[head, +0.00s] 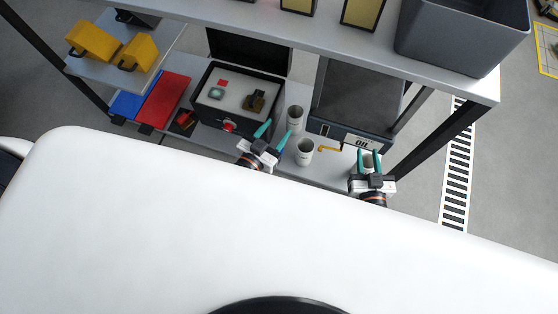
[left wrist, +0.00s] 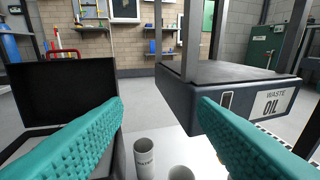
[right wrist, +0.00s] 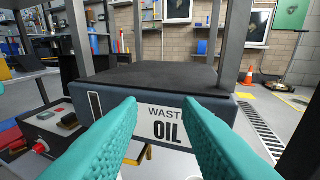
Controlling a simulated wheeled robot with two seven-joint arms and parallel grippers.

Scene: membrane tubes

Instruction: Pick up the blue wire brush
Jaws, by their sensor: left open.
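I cannot make out a blue wire brush in any view. My left gripper (head: 273,133) is open and empty, its teal fingers spread over the shelf between the open black case and the white cups. My right gripper (head: 369,154) is open in front of the waste oil box, with its fingers apart. A white cup (head: 367,163) shows between its fingers in the head view; I cannot tell its height relative to them. In the left wrist view the fingers (left wrist: 160,105) point toward the room, with nothing between the tips.
White cups (head: 295,117) and (head: 304,153) stand near my left gripper. The open case (head: 240,88) holds small items. The waste oil box (head: 355,100) stands behind. Red (head: 163,100) and blue (head: 126,105) flat items lie left. An upper shelf (head: 330,40) overhangs.

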